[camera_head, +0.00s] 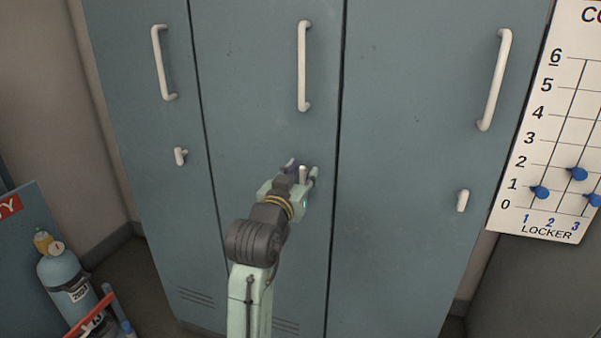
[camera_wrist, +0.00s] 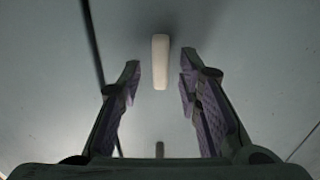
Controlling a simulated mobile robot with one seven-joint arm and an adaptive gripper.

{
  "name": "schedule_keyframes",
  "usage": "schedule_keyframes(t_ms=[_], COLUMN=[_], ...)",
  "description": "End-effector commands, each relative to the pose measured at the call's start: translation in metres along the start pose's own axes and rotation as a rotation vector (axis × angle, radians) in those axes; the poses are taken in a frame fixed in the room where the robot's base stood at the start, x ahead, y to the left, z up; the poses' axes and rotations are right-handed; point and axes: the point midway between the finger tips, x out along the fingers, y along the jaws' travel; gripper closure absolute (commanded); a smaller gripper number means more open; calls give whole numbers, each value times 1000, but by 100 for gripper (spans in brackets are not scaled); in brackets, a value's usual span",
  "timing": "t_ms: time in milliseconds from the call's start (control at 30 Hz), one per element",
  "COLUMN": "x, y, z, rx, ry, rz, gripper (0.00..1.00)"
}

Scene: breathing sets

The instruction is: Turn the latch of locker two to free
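The middle locker door (camera_head: 270,130) is blue-grey and closed, with a white vertical handle (camera_head: 303,65) high on it. Its small white latch (camera_head: 303,174) sits below the handle and looks upright. The latch also shows in the wrist view (camera_wrist: 160,62) as a pale upright bar. My gripper (camera_head: 301,170) is at the latch, one finger on each side. In the wrist view my gripper (camera_wrist: 158,84) is open, with a gap between the latch and each fingertip. The latch lies at or just beyond the fingertips; the exact depth is unclear.
The left locker's latch (camera_head: 181,156) and the right locker's latch (camera_head: 462,200) stick out from their doors. A white locker chart (camera_head: 545,140) with blue markers hangs at the right. A blue-grey cylinder (camera_head: 67,280) stands at the lower left. The door around the latch is clear.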

Motion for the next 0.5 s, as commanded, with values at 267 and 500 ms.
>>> schedule_keyframes(t_ms=[267,500], x=[0,0], y=[0,0], z=[0,0], rx=[0,0], ry=[1,1], rz=[0,-1], gripper=[74,90])
